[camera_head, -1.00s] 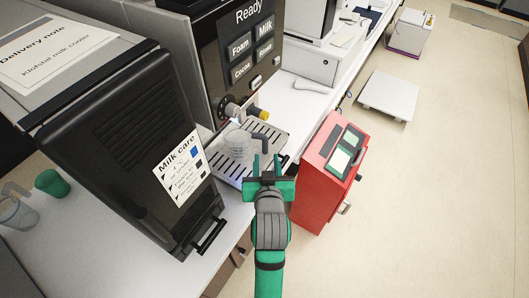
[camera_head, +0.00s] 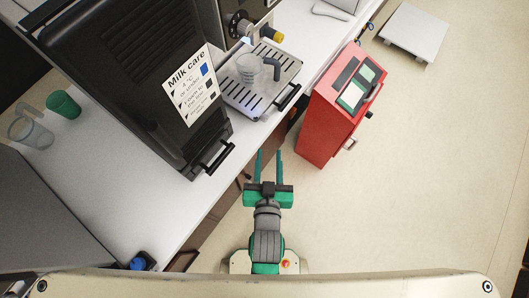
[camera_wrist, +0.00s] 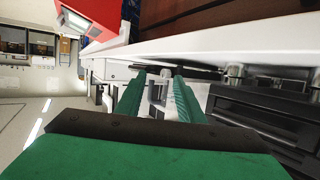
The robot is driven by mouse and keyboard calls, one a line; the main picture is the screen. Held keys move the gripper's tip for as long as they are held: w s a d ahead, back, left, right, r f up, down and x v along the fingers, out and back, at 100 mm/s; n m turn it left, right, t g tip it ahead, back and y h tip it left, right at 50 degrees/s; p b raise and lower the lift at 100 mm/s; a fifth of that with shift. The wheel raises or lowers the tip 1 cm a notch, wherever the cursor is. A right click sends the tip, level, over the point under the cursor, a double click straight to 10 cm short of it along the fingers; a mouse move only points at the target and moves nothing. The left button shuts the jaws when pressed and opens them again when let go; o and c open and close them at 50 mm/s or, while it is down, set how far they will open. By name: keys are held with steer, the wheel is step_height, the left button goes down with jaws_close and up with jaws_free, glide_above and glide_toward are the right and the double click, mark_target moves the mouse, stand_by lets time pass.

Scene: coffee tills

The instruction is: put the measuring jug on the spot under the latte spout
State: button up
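A clear measuring jug (camera_head: 249,68) with a dark grey handle stands upright on the slotted drip tray (camera_head: 290,67) of the drinks machine. It is just below and in front of a dark round spout fitting (camera_head: 240,27); a yellow-tipped nozzle (camera_head: 278,37) is to the right. No latte label is readable, and I cannot tell whether the jug is exactly on a marked spot. My gripper (camera_head: 269,155) is open and empty, in front of the counter edge and apart from the jug. In the wrist view, my gripper's green fingers (camera_wrist: 158,92) are apart with nothing held.
A black milk cooler (camera_head: 130,75) with a Milk care sheet stands left of the tray. A second clear jug (camera_head: 30,132) and a green cup (camera_head: 63,104) are on the far-left counter. A red till unit (camera_head: 335,105) stands right.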

steer(key=s+a+r+t, duration=0.1)
steer(key=s, duration=1.5)
steer(key=shift+a+n+y, duration=0.2)
steer(key=shift+n+y, duration=0.1)
steer(key=shift+w, duration=0.1)
steer(key=shift+s, duration=0.2)
